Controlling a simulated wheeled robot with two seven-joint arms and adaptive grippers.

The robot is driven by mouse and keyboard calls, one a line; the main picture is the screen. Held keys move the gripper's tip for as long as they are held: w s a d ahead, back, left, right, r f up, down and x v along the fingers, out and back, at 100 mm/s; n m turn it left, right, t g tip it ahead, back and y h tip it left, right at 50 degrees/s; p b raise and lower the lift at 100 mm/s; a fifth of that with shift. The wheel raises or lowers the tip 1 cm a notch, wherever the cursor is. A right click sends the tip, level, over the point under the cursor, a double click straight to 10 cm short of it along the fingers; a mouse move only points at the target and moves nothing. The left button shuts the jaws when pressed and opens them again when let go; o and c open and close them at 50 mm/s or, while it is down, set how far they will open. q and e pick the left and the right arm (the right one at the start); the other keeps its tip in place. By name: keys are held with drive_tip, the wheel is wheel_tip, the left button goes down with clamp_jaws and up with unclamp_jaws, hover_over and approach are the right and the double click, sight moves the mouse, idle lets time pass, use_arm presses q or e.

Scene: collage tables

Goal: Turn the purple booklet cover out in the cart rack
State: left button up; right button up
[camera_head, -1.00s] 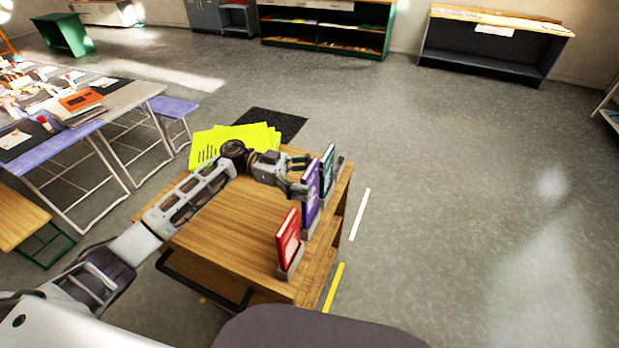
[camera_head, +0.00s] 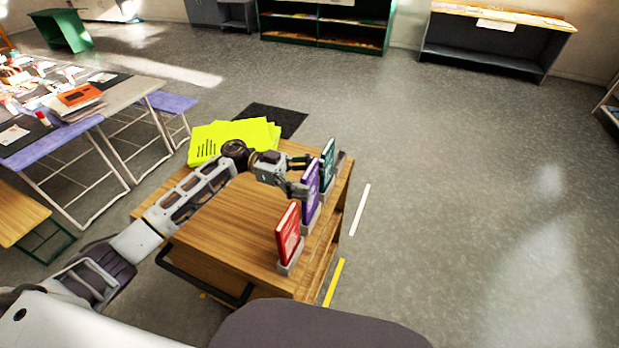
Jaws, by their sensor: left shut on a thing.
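The purple booklet (camera_head: 311,190) stands upright in a small grey rack holder on the right side of the wooden cart (camera_head: 225,222). It is between a red booklet (camera_head: 288,232) nearer me and a dark green booklet (camera_head: 327,162) farther away, both upright in holders. My left gripper (camera_head: 301,176) reaches over the cart top from the left and is shut on the purple booklet at its left edge. The fingertips partly hide that edge. The booklet's light cover marks face right. My right gripper is not in view.
Bright yellow sheets (camera_head: 228,140) lie at the cart's far left corner. A dark handle bar (camera_head: 203,280) runs along its near side. Open floor lies to the right.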

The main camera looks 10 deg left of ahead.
use_arm(q)
drive_tip(key=shift+f+b, duration=0.35)
drive_tip(key=shift+f, duration=0.45)
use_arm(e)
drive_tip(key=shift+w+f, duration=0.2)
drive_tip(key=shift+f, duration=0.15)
use_arm(q)
drive_tip(key=shift+f, duration=0.2)
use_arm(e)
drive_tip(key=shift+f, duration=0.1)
use_arm(q)
drive_tip(key=shift+f, duration=0.25)
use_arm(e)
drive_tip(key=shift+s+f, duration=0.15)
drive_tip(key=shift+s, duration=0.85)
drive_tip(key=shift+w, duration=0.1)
